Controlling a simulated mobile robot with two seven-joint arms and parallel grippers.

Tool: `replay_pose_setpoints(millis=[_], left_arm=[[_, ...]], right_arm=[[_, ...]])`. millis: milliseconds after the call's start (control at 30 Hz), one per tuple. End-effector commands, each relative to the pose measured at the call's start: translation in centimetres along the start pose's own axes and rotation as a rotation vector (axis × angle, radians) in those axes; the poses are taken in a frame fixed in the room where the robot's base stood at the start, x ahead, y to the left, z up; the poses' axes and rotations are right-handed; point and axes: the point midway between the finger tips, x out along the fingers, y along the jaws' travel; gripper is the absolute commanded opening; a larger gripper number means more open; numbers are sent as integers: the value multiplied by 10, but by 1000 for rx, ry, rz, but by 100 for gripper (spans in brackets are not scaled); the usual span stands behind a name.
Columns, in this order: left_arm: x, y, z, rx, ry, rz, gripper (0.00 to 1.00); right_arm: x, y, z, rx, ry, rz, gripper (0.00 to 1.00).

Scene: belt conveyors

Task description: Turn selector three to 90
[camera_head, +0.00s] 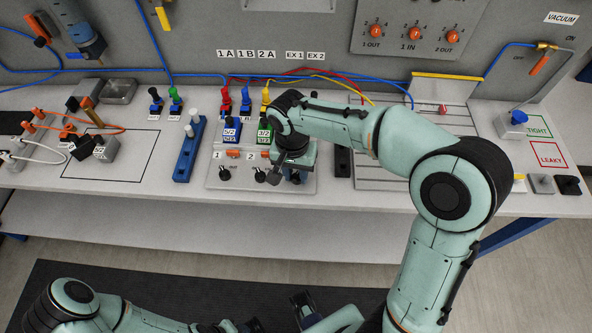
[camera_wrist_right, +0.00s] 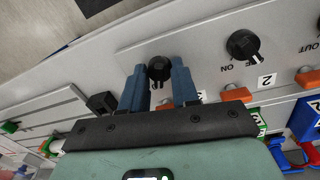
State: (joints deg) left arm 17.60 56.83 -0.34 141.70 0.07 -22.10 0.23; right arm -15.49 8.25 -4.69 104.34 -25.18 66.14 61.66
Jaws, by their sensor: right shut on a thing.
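My right gripper (camera_head: 287,177) is over the right end of the grey selector panel (camera_head: 214,187). In the right wrist view its two blue fingers (camera_wrist_right: 160,86) stand on either side of a round black knob, selector three (camera_wrist_right: 160,68), and are shut on it. In the head view the gripper hides this knob, and its pointer angle cannot be read. Selector two (camera_wrist_right: 243,45) is a black knob with a white mark beside a "2" label. Selector one (camera_head: 226,174) is at the panel's left. My left arm lies low at the bottom left; its jaws are unclear.
Blue and green valve blocks (camera_head: 232,131) with coloured plugs stand just behind the panel. A blue block (camera_head: 187,155) with white pegs is to its left. A black block (camera_head: 343,162) stands close on the right. Hoses cross behind.

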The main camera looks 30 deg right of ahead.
Motion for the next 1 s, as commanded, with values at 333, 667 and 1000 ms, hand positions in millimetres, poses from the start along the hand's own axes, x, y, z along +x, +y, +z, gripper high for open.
replay_pose_setpoints(millis=[333,667,1000], left_arm=[[-1,0,0,0,1,0,47],[-1,1,0,0,1,0,47],[-1,1,0,0,0,0,47]], right_arm=[[-1,0,-1,139,-6,-2,0],[-1,0,-1,165,-7,-2,0],[-1,0,-1,164,-8,-2,55]])
